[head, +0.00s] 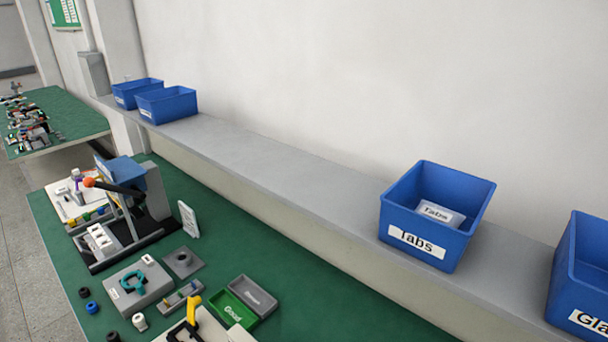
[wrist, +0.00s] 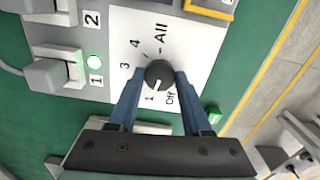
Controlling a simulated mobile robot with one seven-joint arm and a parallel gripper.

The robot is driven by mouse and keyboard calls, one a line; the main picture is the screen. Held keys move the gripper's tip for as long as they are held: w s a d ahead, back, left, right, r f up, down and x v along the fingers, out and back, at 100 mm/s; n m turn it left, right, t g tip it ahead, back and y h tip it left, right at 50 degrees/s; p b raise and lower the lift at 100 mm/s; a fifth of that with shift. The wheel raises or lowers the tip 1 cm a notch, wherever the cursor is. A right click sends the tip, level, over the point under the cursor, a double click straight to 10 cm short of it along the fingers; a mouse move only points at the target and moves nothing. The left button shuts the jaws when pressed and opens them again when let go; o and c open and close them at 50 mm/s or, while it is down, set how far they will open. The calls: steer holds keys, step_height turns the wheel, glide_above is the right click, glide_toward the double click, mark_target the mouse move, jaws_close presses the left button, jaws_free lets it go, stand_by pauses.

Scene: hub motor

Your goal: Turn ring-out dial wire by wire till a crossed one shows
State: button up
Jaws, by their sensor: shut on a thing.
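In the wrist view, my gripper (wrist: 161,92) is shut on a dark round dial knob (wrist: 160,73), with one blue finger on each side. The knob sits on a white dial plate (wrist: 128,22) marked Off, 1, 3, 4 and All. A short white mark on the knob points toward the 1. A small green lamp (wrist: 96,60) beside a label "1" looks lit. A grey clamp-like block (wrist: 52,72) stands left of it, and another lies above near a label "2". The head view does not show my gripper or the dial.
In the wrist view, a small green piece (wrist: 213,113) lies right of the plate. In the head view, a lever press (head: 150,195) and green "Good" tray (head: 233,309) stand on the green bench. A blue "Tabs" bin (head: 436,215) stands on the grey shelf (head: 290,178).

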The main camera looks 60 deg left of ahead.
steer(key=shift+m, duration=0.3)
jaws_close()
steer(key=m+p, duration=0.2)
steer(key=m, duration=0.1)
steer(key=shift+r, duration=0.1)
steer(key=shift+m+p, duration=0.65)
steer(key=shift+m, duration=1.45)
steer(key=o, duration=1.2)
jaws_free()
step_height(320, 180, up, 13)
steer(key=shift+f+b, duration=0.1)
steer(key=shift+b, duration=0.25)
